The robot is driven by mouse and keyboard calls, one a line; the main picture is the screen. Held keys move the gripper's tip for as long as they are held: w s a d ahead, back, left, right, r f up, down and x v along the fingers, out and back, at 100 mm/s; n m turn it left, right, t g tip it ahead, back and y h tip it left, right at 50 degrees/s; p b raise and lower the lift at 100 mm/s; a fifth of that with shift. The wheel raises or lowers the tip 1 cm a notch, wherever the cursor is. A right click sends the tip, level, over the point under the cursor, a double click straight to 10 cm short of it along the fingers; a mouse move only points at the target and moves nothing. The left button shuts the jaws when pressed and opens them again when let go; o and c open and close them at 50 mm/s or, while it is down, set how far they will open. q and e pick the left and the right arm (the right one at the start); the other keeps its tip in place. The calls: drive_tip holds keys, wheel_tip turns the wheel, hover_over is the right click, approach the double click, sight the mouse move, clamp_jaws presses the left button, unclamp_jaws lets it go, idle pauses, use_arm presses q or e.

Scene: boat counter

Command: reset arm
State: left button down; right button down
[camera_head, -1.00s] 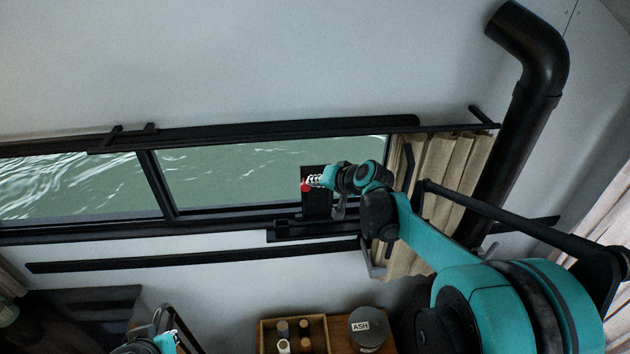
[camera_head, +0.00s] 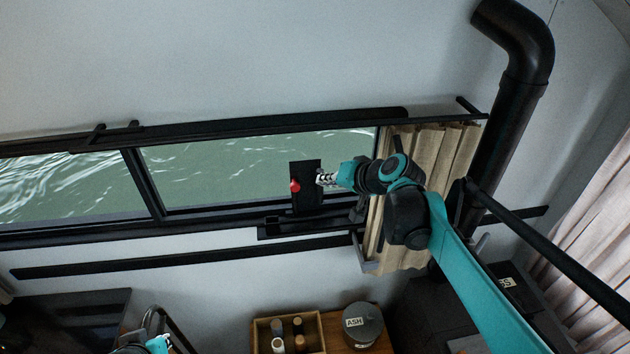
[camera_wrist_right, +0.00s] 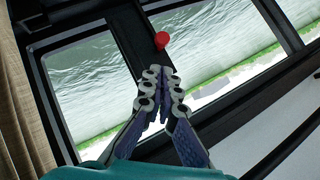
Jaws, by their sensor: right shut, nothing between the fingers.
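My right gripper (camera_head: 325,179) is shut and empty in front of the window, just right of a red knob (camera_head: 295,186) on a black plate. In the right wrist view its fingertips (camera_wrist_right: 162,76) meet, and the red knob (camera_wrist_right: 162,40) lies beyond them with a visible gap. My right arm reaches in from the lower right. Part of my left arm (camera_head: 150,346) shows at the bottom left edge of the head view; its fingers cannot be made out clearly.
The black-framed window (camera_head: 255,168) spans the wall, with a beige curtain (camera_head: 440,155) at its right and a black pipe (camera_head: 505,120) beyond. Below are a wooden box (camera_head: 262,338) of small bottles and a round tin marked ASH (camera_head: 365,325). A dark stove-like block (camera_head: 425,310) stands lower right.

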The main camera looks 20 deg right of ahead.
drive_tip(key=s+a+f+n+g+h+b, duration=0.1)
drive_tip(key=s+a+f+b, duration=0.1)
drive_tip(key=s+f+b, duration=0.5)
drive_tip(key=s+a+f+n+g+h+b, duration=0.1)
drive_tip(key=s+a+f+n+b, duration=0.1)
drive_tip(key=s+f+b, duration=0.5)
drive_tip(key=s+a+f+n+g+h+b, duration=0.1)
drive_tip(key=s+f+b, duration=0.6)
drive_tip(key=f+b, duration=0.7)
wheel_tip(320, 180, down, 12)
drive_tip(key=shift+s+a+f+n+h+b, duration=0.3)
drive_tip(key=shift+a+n, duration=0.4)
drive_tip(key=shift+a, duration=0.35)
